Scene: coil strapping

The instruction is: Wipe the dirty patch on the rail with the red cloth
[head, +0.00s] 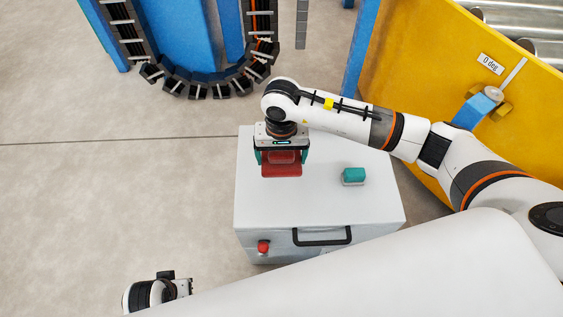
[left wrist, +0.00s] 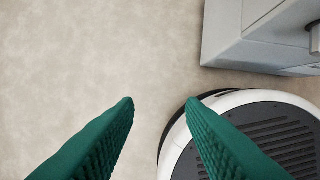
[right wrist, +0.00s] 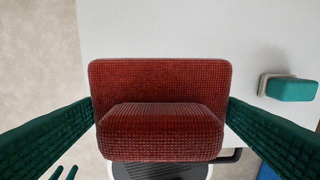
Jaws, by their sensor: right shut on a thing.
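The red cloth (head: 282,170) is a thick, block-like pad with a woven surface. My right gripper (head: 282,156) is shut on it, over the left back part of a pale cabinet's top. In the right wrist view the red cloth (right wrist: 160,82) sits between the two green fingers. I cannot tell whether the cloth touches the cabinet top. My left gripper (left wrist: 159,102) is open and empty, with bare floor between its fingertips; in the head view only part of it shows at the bottom left. I cannot make out the rail or a dirty patch in any view.
The pale cabinet (head: 320,205) has a black handle (head: 322,236) and a red knob (head: 263,247) on its front. A teal block on a pale base (head: 354,175) stands on its top right. A yellow panel (head: 415,60) with rollers (head: 520,22) stands right. Floor at left is clear.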

